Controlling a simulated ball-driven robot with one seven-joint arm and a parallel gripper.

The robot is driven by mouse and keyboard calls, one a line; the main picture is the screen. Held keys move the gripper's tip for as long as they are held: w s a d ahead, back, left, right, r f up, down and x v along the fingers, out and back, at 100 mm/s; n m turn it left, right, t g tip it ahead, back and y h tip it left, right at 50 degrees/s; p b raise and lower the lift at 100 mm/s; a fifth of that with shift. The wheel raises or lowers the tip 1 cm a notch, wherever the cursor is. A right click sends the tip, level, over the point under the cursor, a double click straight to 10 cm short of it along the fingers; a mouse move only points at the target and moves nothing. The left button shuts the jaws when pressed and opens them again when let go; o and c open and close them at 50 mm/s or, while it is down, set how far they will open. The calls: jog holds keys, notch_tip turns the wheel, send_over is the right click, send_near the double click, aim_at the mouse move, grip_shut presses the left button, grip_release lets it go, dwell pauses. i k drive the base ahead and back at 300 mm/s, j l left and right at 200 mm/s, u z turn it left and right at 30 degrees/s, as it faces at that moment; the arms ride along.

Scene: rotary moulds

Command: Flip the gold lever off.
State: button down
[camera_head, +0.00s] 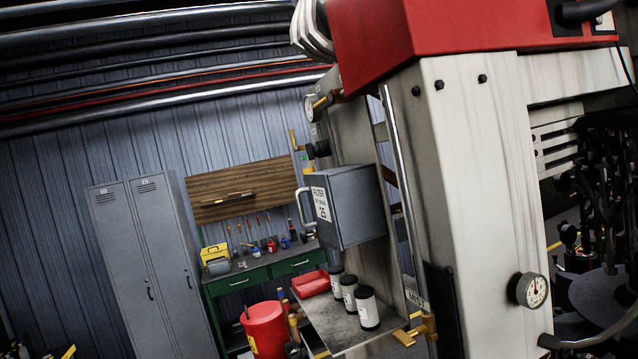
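A gold lever (404,337) sits on a brass valve fitting at the lower right end of a grey shelf, beside the cream machine column. Another gold lever (293,139) stands nearly upright on a pipe fitting at the machine's left side, above a grey box. A small gold piece (321,102) shows beside a gauge higher up. I cannot tell from this view which of these the task means, or whether any is on or off. My gripper does not show in this view.
The cream machine (460,170) with its red top (440,40) fills the right side. A grey filter box (345,207) juts out above a shelf (335,322) holding several dark canisters. Grey lockers (150,270) and a green workbench (265,270) stand behind.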

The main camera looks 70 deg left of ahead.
aim_at(295, 148)
jog(key=u, duration=1.95)
jog(key=i+l, duration=0.15)
jog(key=i, duration=0.3)
jog(key=i+l, duration=0.15)
jog(key=i, duration=0.25)
jog(key=z, duration=0.05)
